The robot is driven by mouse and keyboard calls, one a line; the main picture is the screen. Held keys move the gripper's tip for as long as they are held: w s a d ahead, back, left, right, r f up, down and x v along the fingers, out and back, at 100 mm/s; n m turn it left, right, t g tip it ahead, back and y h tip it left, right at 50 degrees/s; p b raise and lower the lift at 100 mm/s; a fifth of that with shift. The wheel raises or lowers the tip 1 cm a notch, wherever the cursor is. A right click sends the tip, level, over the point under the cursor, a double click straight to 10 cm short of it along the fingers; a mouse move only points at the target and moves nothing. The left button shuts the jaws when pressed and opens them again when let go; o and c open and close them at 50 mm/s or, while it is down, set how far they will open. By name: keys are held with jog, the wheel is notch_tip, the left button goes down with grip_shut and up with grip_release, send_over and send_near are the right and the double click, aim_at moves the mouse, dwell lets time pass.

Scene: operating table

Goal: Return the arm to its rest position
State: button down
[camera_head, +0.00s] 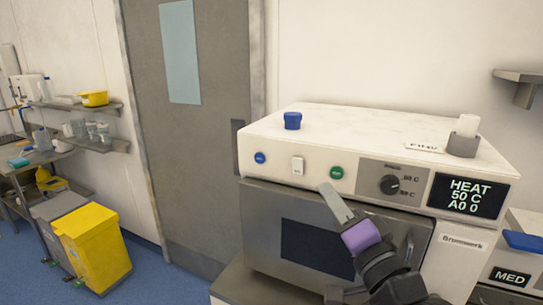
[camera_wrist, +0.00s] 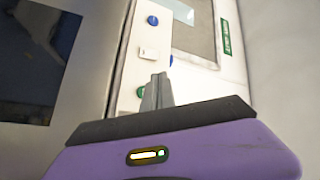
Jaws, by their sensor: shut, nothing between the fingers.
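My gripper (camera_head: 335,202) is in front of the white warming cabinet (camera_head: 315,121), near its front panel. Its fingers are together with nothing between them, and they point up and to the left in the head view. In the wrist view, my gripper (camera_wrist: 158,82) shows its two grey fingertips side by side above the purple body. The cabinet's closed grey door (camera_head: 262,222) with a dark window is behind and left of the gripper. My arm reaches in from the lower right and hides part of the door.
The panel has a blue button (camera_head: 260,157), a white switch (camera_head: 298,165), a green button (camera_head: 336,172), a dark knob (camera_head: 389,185) and a display (camera_head: 467,196) reading HEAT 50 C. A blue item (camera_head: 292,120) and white cup (camera_head: 466,129) stand on top. A yellow bin (camera_head: 98,248) stands left.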

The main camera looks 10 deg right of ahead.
jog(key=s+f+n+g+h+b, duration=0.1)
jog(key=s+f+n+g, duration=0.1)
jog(key=s+f, duration=0.7)
jog(key=s+f+n+g+h, duration=0.1)
jog(key=s+f+n, duration=0.3)
jog(key=s+f, duration=0.5)
jog(key=s+f+n+g+b, duration=0.1)
jog(key=s+f, duration=0.8)
jog(key=s, duration=1.4)
jog(key=n+g, duration=0.1)
jog(key=n, duration=0.1)
jog(key=shift+s+d+f+n+g+h+b, duration=0.2)
jog(key=shift+f+n+g+h+b, duration=0.1)
jog(key=shift+f+n+h+b, duration=0.1)
